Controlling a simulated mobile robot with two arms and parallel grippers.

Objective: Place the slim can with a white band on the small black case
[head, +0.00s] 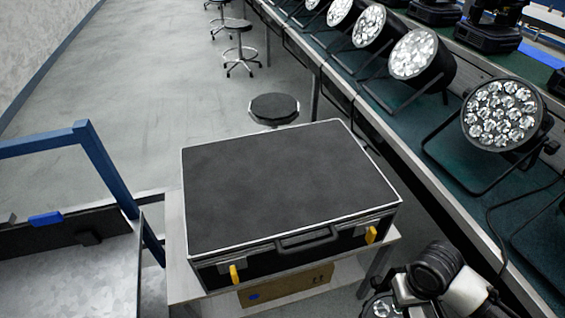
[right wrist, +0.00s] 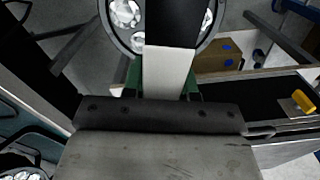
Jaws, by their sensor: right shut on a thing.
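The black case (head: 285,185) with silver edges and yellow latches lies closed on a low pale stand, its top bare. Its dark side and one yellow latch (right wrist: 303,101) show in the right wrist view. A can with a face of round clear lenses (head: 381,307) is at the bottom edge of the head view, right of the case and apart from it. My right gripper (head: 402,290) is shut on this can. In the right wrist view the gripper (right wrist: 170,40) covers the middle of the lens face (right wrist: 125,12). I cannot make out the can's white band. My left gripper is out of view.
The pale stand (head: 177,240) holds a cardboard box (head: 285,287) below the case. A long bench (head: 405,130) with several par cans runs along the right. A blue-framed cart (head: 100,165) stands at left. Stools (head: 274,107) stand behind. Open floor (head: 130,70) lies beyond.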

